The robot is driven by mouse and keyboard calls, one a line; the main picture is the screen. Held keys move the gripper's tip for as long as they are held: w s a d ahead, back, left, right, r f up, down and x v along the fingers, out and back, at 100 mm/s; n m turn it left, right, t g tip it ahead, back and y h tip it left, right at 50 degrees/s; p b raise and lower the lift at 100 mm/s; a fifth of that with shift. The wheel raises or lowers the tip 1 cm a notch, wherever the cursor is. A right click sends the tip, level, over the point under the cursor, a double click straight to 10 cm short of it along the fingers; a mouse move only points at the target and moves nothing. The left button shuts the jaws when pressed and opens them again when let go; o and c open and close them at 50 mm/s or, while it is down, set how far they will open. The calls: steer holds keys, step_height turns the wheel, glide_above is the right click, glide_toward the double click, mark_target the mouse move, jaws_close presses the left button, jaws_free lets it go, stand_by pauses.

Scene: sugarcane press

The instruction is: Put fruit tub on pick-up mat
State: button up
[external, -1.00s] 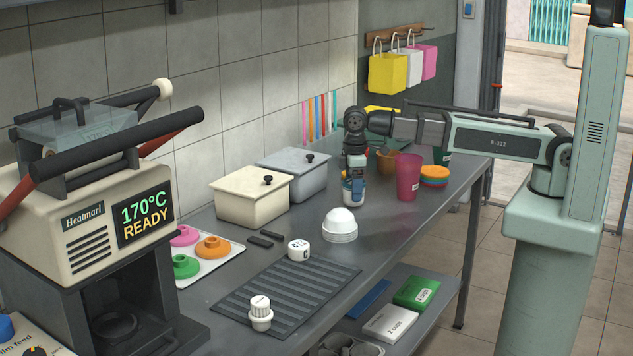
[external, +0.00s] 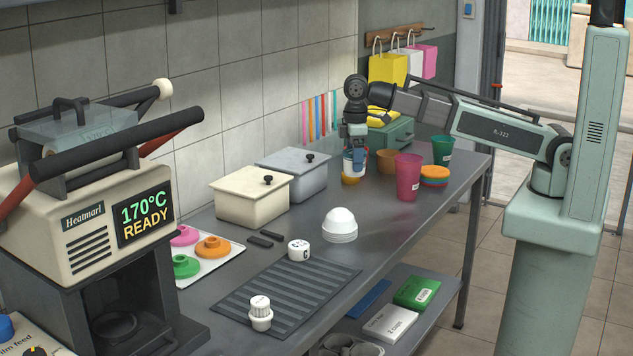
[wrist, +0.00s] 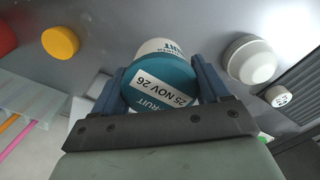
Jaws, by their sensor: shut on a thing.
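My gripper (external: 355,147) is shut on the fruit tub (external: 348,165), a white tub with a teal lid. In the wrist view the tub (wrist: 158,47) sits between the blue fingers, its lid (wrist: 165,85) facing the camera with a label reading "FRUIT" and "25 NOV 26". The tub appears to be held above the far part of the counter, left of the brown pot. A dark ribbed mat (external: 283,301), which looks like the pick-up mat, lies on the near counter, with a white knobbed piece and a white marked piece on or at its edges.
A stack of white bowls (external: 340,226) stands between the tub and the mat. A yellow-orange round piece (external: 350,180) is below the tub. A pink cup (external: 408,178), a brown pot (external: 386,160) and cream (external: 247,207) and grey bins are nearby.

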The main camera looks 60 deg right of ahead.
steer(key=s+a+n, duration=0.2)
steer(key=s+a, duration=0.3)
steer(key=a, duration=0.9)
steer(key=s+a+n, duration=0.2)
steer(key=s+a, duration=0.2)
steer(key=a, duration=0.9)
steer(key=s+a+n, duration=0.2)
steer(key=s+a, duration=0.3)
steer(key=a, duration=0.9)
steer(key=w+a+m, duration=0.3)
steer(key=w+a, duration=0.1)
steer(key=a, duration=0.4)
steer(key=shift+d+f+m, duration=0.1)
steer(key=shift+f+m, duration=0.45)
steer(key=shift+f, duration=1.8)
steer(key=shift+f+m, duration=0.55)
steer(key=shift+f, duration=1.75)
steer(key=shift+f, duration=0.1)
steer(key=o, duration=1.2)
